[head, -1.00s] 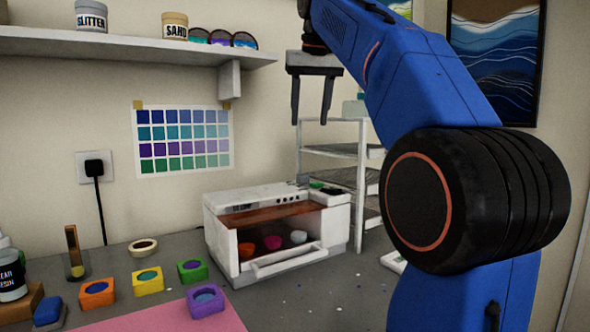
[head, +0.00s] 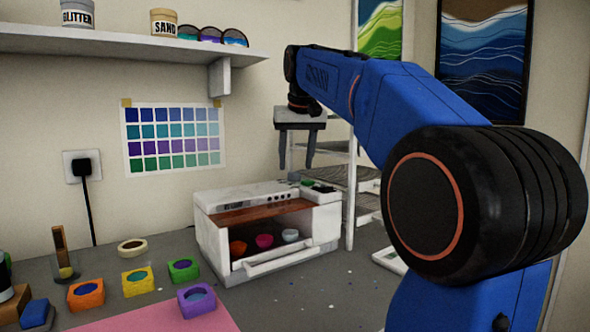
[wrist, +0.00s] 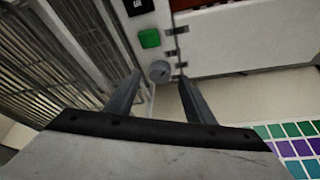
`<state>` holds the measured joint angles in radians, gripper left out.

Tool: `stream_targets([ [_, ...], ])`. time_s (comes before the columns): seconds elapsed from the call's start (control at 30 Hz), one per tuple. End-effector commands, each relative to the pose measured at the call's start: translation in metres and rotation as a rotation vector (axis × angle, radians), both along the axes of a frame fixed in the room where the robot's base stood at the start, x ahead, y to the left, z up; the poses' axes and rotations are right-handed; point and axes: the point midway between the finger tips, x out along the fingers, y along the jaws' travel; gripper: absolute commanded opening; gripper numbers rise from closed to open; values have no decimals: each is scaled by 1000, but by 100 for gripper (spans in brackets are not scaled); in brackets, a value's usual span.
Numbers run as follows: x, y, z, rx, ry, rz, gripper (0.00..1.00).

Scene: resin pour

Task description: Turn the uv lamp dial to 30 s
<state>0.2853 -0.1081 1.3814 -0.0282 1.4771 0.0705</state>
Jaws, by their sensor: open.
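The white uv lamp (head: 213,238) stands on the bench with its front open and three small cups inside. Its grey round dial (wrist: 159,71) shows in the wrist view beside a green button (wrist: 150,38). The dial's setting is too small to read. My gripper (head: 297,167) is open and points down just above the lamp's right end. In the wrist view its fingertips (wrist: 159,78) lie on either side of the dial, with nothing held between them. I cannot tell how much height separates them from it.
A wire-shelved rack (head: 350,178) stands close to the right of the lamp. Orange (head: 86,295), yellow (head: 137,281), green (head: 184,270) and purple (head: 197,300) moulds sit in front at left. A wall shelf (head: 130,45) hangs at upper left.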

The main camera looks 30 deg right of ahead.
Motion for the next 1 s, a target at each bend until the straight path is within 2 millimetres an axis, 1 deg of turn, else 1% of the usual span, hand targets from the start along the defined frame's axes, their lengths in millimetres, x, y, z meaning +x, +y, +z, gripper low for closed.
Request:
stream_targets([
  [0.03, 2, -1, -7, 0, 1, 0, 49],
  [0.1, 5, -2, -15, 0, 1, 0, 49],
  [0.23, 9, -3, -24, 0, 1, 0, 49],
  [0.4, 11, -4, -29, 0, -1, 0, 49],
  [0.6, 12, -4, -29, 0, -1, 0, 49],
  [0.63, 12, -4, -29, 0, -1, 0, 46],
  [0.67, 11, -4, -29, 0, -1, 0, 39],
  [0.7, 12, -4, -29, 0, -1, 0, 30],
  [0.8, 11, -4, -29, 0, -1, 0, 8],
  [1.0, 11, -4, -29, 0, -1, -5, 8],
])
